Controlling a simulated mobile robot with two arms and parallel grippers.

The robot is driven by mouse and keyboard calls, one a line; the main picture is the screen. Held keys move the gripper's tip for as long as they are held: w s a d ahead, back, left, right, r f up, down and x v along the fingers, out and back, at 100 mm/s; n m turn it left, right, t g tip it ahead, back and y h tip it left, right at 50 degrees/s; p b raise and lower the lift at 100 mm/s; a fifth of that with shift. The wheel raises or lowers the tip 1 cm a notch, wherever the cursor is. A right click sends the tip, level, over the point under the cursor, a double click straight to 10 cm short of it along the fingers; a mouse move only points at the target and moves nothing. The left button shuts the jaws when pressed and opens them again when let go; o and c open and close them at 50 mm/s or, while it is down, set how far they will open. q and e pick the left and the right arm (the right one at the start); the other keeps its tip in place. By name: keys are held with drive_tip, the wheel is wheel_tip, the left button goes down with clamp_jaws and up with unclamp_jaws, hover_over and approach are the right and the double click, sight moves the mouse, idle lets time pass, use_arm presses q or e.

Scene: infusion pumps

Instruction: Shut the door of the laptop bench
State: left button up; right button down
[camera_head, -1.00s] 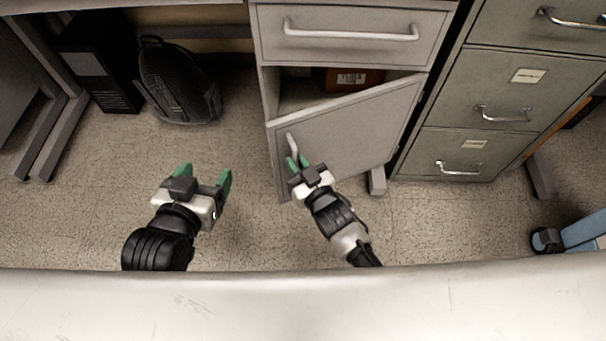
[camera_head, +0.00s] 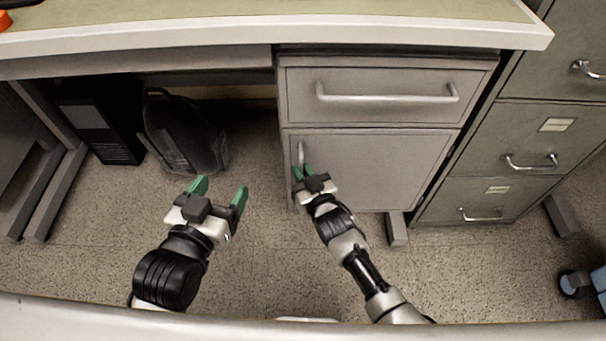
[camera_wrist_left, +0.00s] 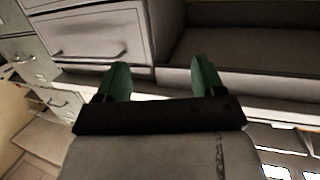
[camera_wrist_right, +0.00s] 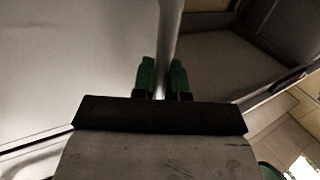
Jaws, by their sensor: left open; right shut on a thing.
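The grey door (camera_head: 375,168) of the laptop bench sits under a drawer and looks flush or nearly flush with the cabinet front. I cannot tell whether a thin gap remains. Its vertical handle (camera_head: 301,150) is near the door's left edge. My right gripper (camera_head: 303,172) is shut on this handle. In the right wrist view, the green fingers close around the handle (camera_wrist_right: 170,40), with the door face (camera_wrist_right: 75,65) to the left. My left gripper (camera_head: 219,190) is open and empty, left of the door, above the floor.
The closed drawer (camera_head: 390,92) is above the door. A filing cabinet (camera_head: 520,135) stands at right. A black backpack (camera_head: 180,135) and a black computer case (camera_head: 105,125) are under the desk at left. The floor (camera_head: 270,270) in front is clear.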

drive_tip(key=shift+w+a+r, duration=0.15)
drive_tip(key=shift+w+r, duration=0.1)
drive_tip(key=shift+w, duration=0.05)
drive_tip(key=c, duration=1.6)
unclamp_jaws()
drive_tip(key=o, duration=0.4)
drive_tip(key=shift+w+a+f, duration=0.1)
drive_tip(key=shift+w+f, duration=0.05)
use_arm(q)
drive_tip(key=shift+w+a+f, duration=0.1)
drive_tip(key=shift+w+a, duration=0.05)
drive_tip(key=shift+w, duration=0.05)
use_arm(e)
drive_tip(key=shift+o, duration=0.2)
drive_tip(key=shift+s+d, duration=0.3)
drive_tip(key=shift+s, duration=0.1)
use_arm(q)
drive_tip(key=s+a+f+g+y+p, duration=0.2)
drive_tip(key=s+a+f+g+p, duration=0.1)
drive_tip(key=s+f+g, duration=0.4)
drive_tip(key=shift+s+a+f+g, duration=0.15)
drive_tip(key=shift+s+f+g, duration=0.1)
drive_tip(key=shift+g, duration=0.45)
use_arm(e)
drive_tip(key=v, duration=1)
